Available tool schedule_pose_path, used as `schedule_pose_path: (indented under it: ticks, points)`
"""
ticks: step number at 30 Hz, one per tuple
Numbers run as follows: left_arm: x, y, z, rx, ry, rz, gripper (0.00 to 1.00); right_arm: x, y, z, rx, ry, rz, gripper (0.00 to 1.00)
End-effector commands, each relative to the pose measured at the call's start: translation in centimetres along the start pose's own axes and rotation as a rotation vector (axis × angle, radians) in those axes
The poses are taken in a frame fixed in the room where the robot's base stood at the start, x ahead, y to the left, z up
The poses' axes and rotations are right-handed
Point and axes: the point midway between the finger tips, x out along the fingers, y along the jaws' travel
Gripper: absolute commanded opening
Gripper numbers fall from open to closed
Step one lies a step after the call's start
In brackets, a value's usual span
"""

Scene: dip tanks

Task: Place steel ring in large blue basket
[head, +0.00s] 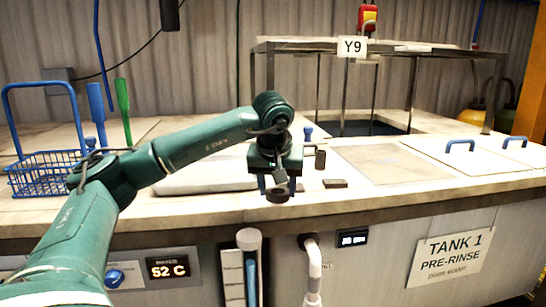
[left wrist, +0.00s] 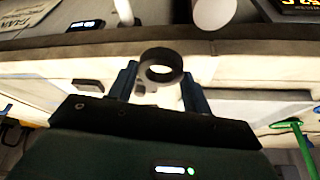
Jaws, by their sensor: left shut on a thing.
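The steel ring is a dark, thick ring (head: 277,195) at the fingertips of my left gripper (head: 276,184), held over the front edge of the counter. In the left wrist view the ring (left wrist: 161,54) shows at the tips of the two blue fingers (left wrist: 160,82), with a small grey piece just behind it. The left gripper is shut on the ring and points down. The blue wire basket (head: 44,166) with a tall handle stands on the counter at the far left, well left of the gripper. My right gripper is not in view.
Blue and green upright handles (head: 122,105) stand just right of the basket. A small dark block (head: 335,183) lies right of the gripper. A metal rack with a Y9 sign (head: 352,47) stands behind. Lids with blue handles (head: 460,145) cover the right side.

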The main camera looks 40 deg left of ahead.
Motion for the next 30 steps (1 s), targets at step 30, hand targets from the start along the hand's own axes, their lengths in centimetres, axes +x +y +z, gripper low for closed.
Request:
schedule_pose_path:
  ticks: [30]
  points:
    - [19.5,10.1,35.0,0.537,0.000,0.231,0.26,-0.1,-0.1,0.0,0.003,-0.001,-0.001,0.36]
